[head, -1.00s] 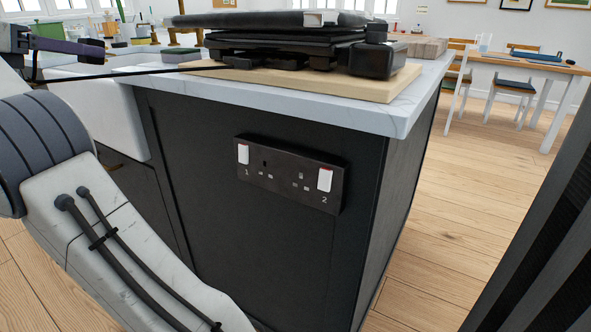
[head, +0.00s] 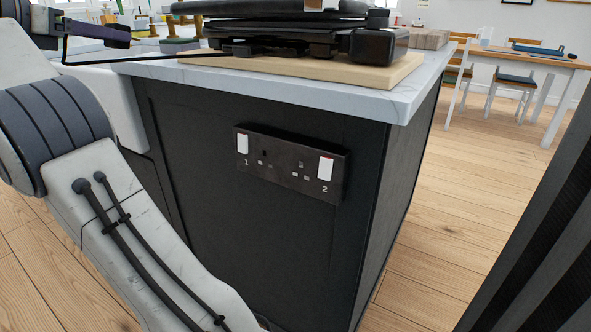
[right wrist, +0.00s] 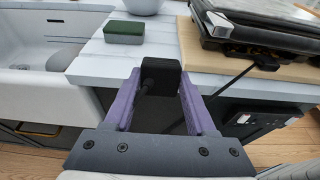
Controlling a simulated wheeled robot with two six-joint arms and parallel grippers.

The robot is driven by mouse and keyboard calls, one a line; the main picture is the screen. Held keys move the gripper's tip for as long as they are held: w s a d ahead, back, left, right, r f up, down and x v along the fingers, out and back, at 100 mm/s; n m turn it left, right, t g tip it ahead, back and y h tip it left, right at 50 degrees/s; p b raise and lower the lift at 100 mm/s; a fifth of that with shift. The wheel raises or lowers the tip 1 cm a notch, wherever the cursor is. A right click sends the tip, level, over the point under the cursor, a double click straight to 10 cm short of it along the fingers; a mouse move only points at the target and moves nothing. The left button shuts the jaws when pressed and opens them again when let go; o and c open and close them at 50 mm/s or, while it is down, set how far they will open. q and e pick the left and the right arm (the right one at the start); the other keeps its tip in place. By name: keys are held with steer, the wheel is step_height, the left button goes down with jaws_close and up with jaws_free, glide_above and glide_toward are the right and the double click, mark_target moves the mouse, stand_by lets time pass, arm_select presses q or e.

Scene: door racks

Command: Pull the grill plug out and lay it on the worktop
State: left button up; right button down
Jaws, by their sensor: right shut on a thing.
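The black plug (right wrist: 160,76) is held between the purple fingers of my right gripper (right wrist: 160,70) in the right wrist view, clear of any socket. In the head view that gripper (head: 108,36) is at the upper left, above the sink side of the worktop (head: 398,100); the plug is hard to make out there. A black cable (head: 150,59) runs from it to the black grill (head: 285,32), which stands on a wooden board. The double socket (head: 290,163) on the dark cabinet side has both outlets empty. My left gripper is not in view.
The white sink (right wrist: 40,92) lies left of the gripper in the right wrist view. A green sponge-like block (right wrist: 124,32) and a light dish (right wrist: 143,5) are on the pale surface ahead. The wooden board (head: 400,72) fills much of the worktop's right part.

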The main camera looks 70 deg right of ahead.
mark_target(172, 60)
steer(key=shift+s+d, duration=0.35)
steer(key=shift+d, duration=0.9)
steer(key=shift+s+d, duration=0.35)
steer(key=shift+d, duration=0.95)
steer(key=shift+s+d, duration=0.35)
steer(key=shift+d, duration=0.9)
steer(key=shift+s+d+p, duration=0.15)
steer(key=shift+s+d, duration=0.05)
steer(key=shift+d, duration=0.65)
steer(key=shift+s+d+p, duration=0.2)
steer(key=shift+s+d, duration=0.05)
steer(key=shift+d, duration=0.55)
steer(key=shift+s+d+p, duration=0.15)
steer(key=shift+s+d, duration=0.05)
steer(key=shift+d, duration=0.65)
steer(key=shift+f, duration=0.1)
steer(key=shift+f+b, duration=1.7)
steer(key=shift+c, duration=0.7)
jaws_free()
steer(key=shift+a, duration=0.1)
